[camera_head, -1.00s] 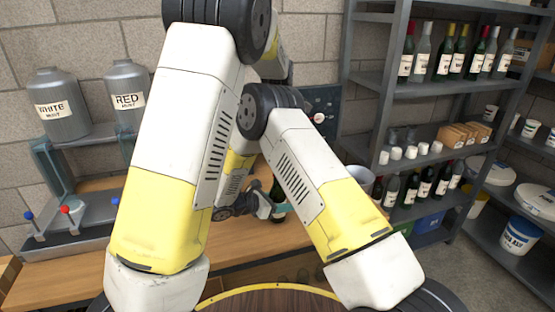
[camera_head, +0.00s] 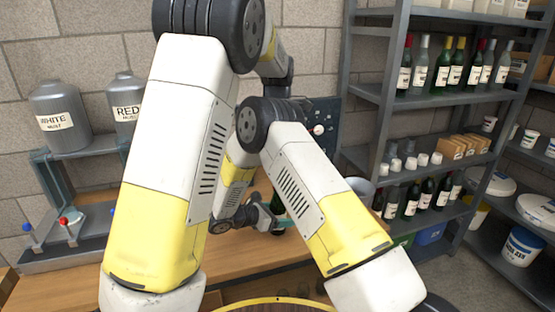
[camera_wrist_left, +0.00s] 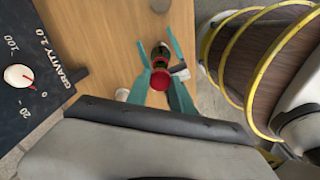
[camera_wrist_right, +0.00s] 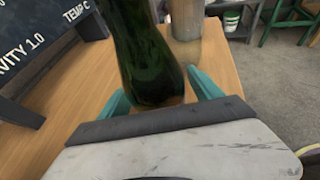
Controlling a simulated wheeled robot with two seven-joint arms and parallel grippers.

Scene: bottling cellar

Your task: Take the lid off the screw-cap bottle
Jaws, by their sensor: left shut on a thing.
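The screw-cap bottle is dark green, and its body (camera_wrist_right: 150,60) fills the upper middle of the right wrist view, leaning in the picture, with its top out of frame. Its red lid (camera_wrist_left: 160,82) shows between the teal fingers of my left gripper (camera_wrist_left: 160,70), with green glass beyond it. My left gripper appears shut on the lid. My right gripper (camera_wrist_right: 160,98) has one finger on each side of the bottle's lower body; I cannot tell whether they press it. In the head view the bottle (camera_head: 278,206) is a small dark shape beside a gripper, mostly hidden by my arms.
The wooden table (camera_head: 250,252) has a dark gauge board (camera_wrist_left: 45,70) at its back. A cylinder (camera_wrist_right: 185,18) stands beyond the bottle. A yellow-hooped barrel (camera_wrist_left: 245,60) is close by. Must tanks (camera_head: 60,118) stand at left; shelves of bottles (camera_head: 445,70) at right.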

